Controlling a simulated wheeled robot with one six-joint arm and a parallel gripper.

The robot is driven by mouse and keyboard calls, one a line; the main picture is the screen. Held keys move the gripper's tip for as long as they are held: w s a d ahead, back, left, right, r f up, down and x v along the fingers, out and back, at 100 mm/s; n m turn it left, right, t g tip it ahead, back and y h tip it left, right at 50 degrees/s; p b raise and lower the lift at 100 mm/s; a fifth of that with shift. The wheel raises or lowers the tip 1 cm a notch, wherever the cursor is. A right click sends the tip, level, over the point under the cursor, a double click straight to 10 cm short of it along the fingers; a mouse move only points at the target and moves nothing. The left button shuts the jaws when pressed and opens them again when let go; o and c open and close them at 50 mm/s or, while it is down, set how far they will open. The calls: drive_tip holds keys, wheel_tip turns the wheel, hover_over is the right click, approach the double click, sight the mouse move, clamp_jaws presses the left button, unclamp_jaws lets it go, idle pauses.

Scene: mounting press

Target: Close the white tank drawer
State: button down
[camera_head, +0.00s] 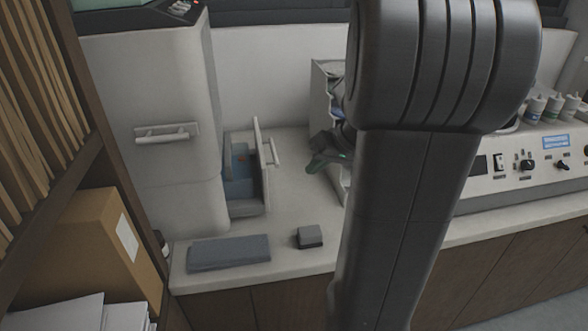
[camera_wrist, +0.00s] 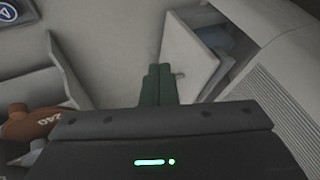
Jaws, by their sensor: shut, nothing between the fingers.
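The white tank (camera_head: 165,130) stands at the left of the counter. Its drawer (camera_head: 245,208) is pulled out from the right side, with a pale upright front panel (camera_head: 262,165) and a bar handle on the panel's outer face. Bluish contents show inside. My gripper (camera_head: 312,167) is to the right of the panel, shut and empty. In the wrist view the dark green fingers (camera_wrist: 159,70) are together, beside the drawer's front panel (camera_wrist: 188,52). I cannot tell whether they touch it. My arm hides part of the counter in the head view.
A grey pad (camera_head: 228,252) and a small grey block (camera_head: 309,236) lie on the counter's front. An open-fronted pale box (camera_head: 322,85) stands behind my gripper. A control panel (camera_head: 530,160) is at the right. A wooden shelf with a cardboard box (camera_head: 95,245) is at the left.

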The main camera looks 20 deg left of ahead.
drive_tip(key=s+a+f+p, duration=0.1)
drive_tip(key=a+f+p, duration=0.1)
drive_tip(key=a+f, duration=0.5)
drive_tip(key=shift+s+a+f, duration=0.2)
drive_tip(key=shift+a+f, duration=0.2)
drive_tip(key=shift+a, duration=0.8)
drive_tip(key=s+a+b, duration=0.1)
drive_tip(key=s+a, duration=0.5)
drive_tip(key=a, duration=0.3)
drive_tip(key=shift+a, duration=0.25)
drive_tip(key=shift+w, duration=0.15)
